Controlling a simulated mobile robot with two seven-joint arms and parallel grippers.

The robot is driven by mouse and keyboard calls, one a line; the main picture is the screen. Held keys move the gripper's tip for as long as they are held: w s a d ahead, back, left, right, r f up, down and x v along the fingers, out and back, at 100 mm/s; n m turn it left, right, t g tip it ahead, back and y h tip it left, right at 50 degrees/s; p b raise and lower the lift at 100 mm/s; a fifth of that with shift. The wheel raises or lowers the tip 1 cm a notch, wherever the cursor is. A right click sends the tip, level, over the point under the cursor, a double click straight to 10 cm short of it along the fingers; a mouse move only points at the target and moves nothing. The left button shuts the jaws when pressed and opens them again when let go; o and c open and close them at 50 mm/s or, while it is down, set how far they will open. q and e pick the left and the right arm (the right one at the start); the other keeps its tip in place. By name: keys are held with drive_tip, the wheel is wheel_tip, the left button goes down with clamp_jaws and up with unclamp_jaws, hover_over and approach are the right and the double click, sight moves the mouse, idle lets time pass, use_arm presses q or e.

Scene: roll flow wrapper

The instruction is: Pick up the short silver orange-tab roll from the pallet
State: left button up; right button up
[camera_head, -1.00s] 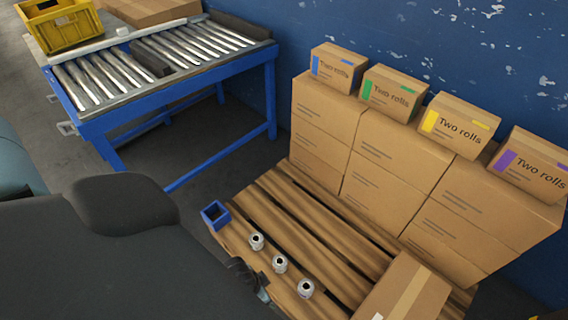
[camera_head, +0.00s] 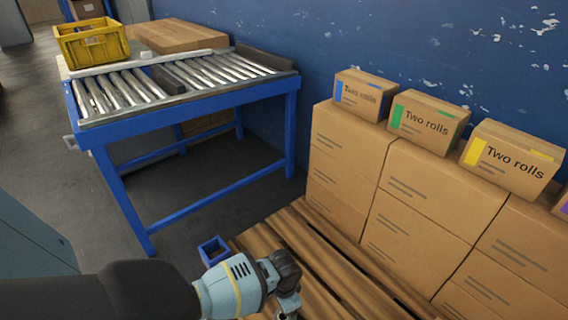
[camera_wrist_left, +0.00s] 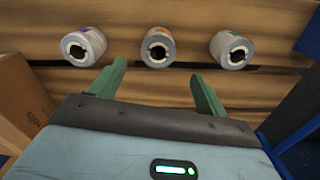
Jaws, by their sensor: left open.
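Three short silver rolls stand on the pallet (camera_head: 290,237) and show only in the left wrist view: a left roll (camera_wrist_left: 83,46), a middle roll (camera_wrist_left: 157,47) and a right roll (camera_wrist_left: 233,50). Small coloured tabs show at their tops. In the head view my left wrist hides the rolls. My right gripper is not in view.
A blue open bin (camera_head: 214,251) sits at the pallet's near corner. Stacked cartons (camera_head: 412,190) with labelled boxes (camera_head: 428,122) stand behind. A blue-framed roller table (camera_head: 195,98) carries a yellow crate (camera_head: 92,44). A cardboard box (camera_wrist_left: 22,100) flanks the gripper in the wrist view.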

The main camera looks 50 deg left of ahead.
use_arm(q)
drive_tip(key=shift+f, duration=0.75)
drive_tip(key=shift+f+b, duration=0.25)
drive_tip(key=shift+b, duration=0.1)
drive_tip(key=shift+f, duration=0.3)
drive_tip(key=f+b, duration=0.1)
drive_tip(key=f, duration=0.1)
drive_tip(key=f+b, duration=0.2)
drive_tip(key=shift+s+d+f, duration=0.15)
drive_tip(key=shift+s+f, duration=0.05)
drive_tip(key=shift+f, duration=0.1)
drive_tip(key=c, duration=1.1)
drive_tip(key=shift+r, duration=0.2)
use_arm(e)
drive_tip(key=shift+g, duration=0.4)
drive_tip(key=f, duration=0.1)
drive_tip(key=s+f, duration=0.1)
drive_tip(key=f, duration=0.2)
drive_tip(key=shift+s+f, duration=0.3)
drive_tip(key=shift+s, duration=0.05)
